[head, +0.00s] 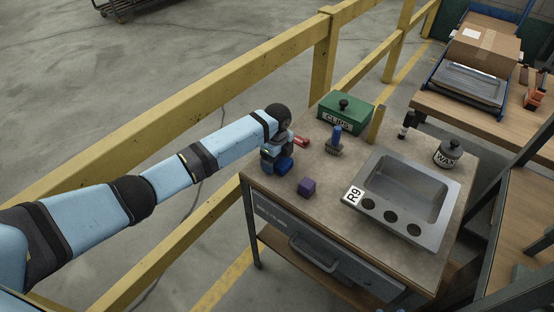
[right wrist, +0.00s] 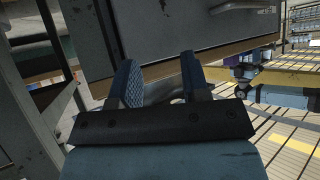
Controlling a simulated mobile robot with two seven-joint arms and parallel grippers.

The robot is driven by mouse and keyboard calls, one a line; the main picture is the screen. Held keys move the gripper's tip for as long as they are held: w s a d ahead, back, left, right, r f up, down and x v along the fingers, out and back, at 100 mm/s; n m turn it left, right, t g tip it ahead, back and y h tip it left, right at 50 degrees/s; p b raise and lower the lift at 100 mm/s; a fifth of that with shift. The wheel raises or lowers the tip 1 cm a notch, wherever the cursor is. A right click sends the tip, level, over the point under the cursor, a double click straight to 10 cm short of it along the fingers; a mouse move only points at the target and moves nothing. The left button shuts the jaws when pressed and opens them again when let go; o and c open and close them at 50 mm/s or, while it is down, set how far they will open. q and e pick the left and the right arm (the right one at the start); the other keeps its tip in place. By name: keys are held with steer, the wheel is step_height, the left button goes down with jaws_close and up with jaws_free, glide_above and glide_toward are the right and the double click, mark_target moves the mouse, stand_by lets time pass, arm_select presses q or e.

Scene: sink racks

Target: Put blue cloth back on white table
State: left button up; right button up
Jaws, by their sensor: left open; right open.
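No cloth shows clearly in either view, and no white table is in view. My left gripper (head: 275,161) points down over the left edge of a wood-topped workbench (head: 322,218) in the head view. It is open. A small blue patch (head: 285,165) shows right at its fingers; I cannot tell whether it is a finger or a separate thing. My right gripper (right wrist: 160,80) is open and empty in the right wrist view, with its fingers apart below the edge of a bench. It does not show in the head view.
A yellow railing (head: 230,82) runs behind my left arm. A cardboard box (head: 484,48) stands far right.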

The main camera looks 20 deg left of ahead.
arm_select(q)
step_height(320, 180, up, 12)
steer(key=s+d+f+n+t+h, duration=0.1)
steer(key=s+d+f, duration=0.2)
steer(key=s+d+f+n+h, duration=0.1)
steer(key=s+d+f, duration=0.1)
steer(key=d+f, duration=0.1)
steer(key=shift+s+f+t, duration=0.2)
steer(key=shift+s+t, duration=0.2)
steer(key=s+d+f+n+t+h, duration=0.25)
steer(key=s+d+n+t, duration=0.2)
steer(key=s, duration=0.35)
steer(key=s+a+f+n+t, duration=0.1)
steer(key=s+a+f+n, duration=0.2)
steer(key=s, duration=0.3)
steer(key=s+a+f+n+t+y, duration=0.1)
steer(key=s+a+f+n+t, duration=0.1)
steer(key=s+n, duration=0.3)
steer(key=s+a+f+n+t, duration=0.1)
steer(key=s+a+f+n, duration=0.2)
steer(key=s, duration=0.6)
steer(key=shift+s+a+f+n, duration=0.2)
steer(key=shift+a+f+n, duration=0.1)
steer(key=shift+a+n, duration=0.7)
steer(key=shift+a+t+p, duration=0.1)
steer(key=shift+t+p, duration=0.15)
steer(key=shift+p, duration=0.05)
